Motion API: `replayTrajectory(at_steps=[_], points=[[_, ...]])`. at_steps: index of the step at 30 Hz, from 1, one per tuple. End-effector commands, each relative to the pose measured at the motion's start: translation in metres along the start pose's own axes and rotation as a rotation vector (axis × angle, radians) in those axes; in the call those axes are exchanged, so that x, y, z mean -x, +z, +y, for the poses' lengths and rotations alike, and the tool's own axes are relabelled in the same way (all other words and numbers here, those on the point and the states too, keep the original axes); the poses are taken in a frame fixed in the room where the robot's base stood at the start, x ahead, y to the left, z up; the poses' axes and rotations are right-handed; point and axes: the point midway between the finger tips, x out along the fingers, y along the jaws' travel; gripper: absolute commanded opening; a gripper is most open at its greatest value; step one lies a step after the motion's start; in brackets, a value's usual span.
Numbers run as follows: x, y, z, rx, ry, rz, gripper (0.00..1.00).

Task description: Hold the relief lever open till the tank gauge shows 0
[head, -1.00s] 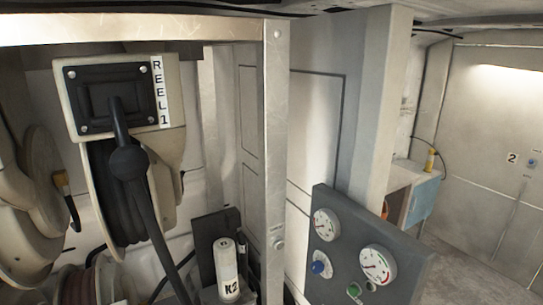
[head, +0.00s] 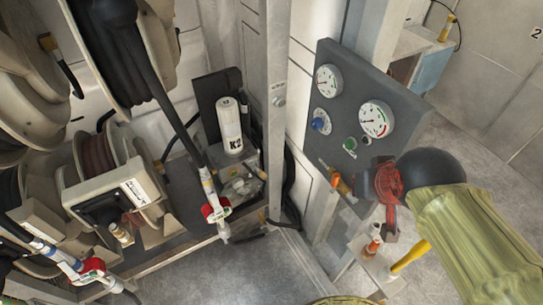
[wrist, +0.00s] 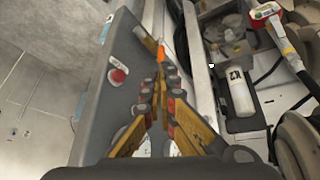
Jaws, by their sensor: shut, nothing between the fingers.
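The grey gauge panel (head: 345,100) carries two white round gauges, an upper left one (head: 327,81) and a lower right one (head: 376,119). Their numbers are too small to read, and I cannot tell which is the tank gauge. The orange lever (head: 335,180) is low at the panel's lower edge; it also shows in the wrist view (wrist: 160,51). My gripper (wrist: 160,75) is shut and empty, its fingertips close to the lever's orange end. I cannot tell whether they touch. In the wrist view the fingers hide much of the gauges.
A blue knob (head: 320,124) and a green knob (head: 350,143) sit on the panel. A metal post (head: 277,100) stands left of it. Hose reels (head: 105,185) and a white K2 canister (head: 229,125) are farther left. Grey floor (head: 230,275) is open below.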

Motion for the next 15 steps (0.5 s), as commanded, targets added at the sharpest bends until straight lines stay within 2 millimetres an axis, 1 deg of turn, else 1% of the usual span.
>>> replayTrajectory(at_steps=[1,2,3,5,6,8,9,11,12,14,15], points=[[-0.018,-0.014,0.001,0.007,0.010,0.010,0.00],[-0.028,-0.024,0.001,0.012,0.015,0.026,0.00],[-0.041,-0.036,0.001,0.020,0.021,0.044,0.00],[-0.062,-0.054,0.000,0.033,0.026,0.074,0.00],[-0.076,-0.066,-0.002,0.042,0.025,0.095,0.00],[-0.098,-0.082,-0.007,0.057,0.021,0.124,0.00],[-0.112,-0.091,-0.011,0.068,0.014,0.144,0.00],[-0.135,-0.104,-0.019,0.085,0.001,0.172,0.00],[-0.150,-0.112,-0.025,0.095,-0.011,0.191,0.00],[-0.173,-0.121,-0.035,0.112,-0.034,0.218,0.00],[-0.188,-0.126,-0.043,0.123,-0.052,0.234,0.00]])
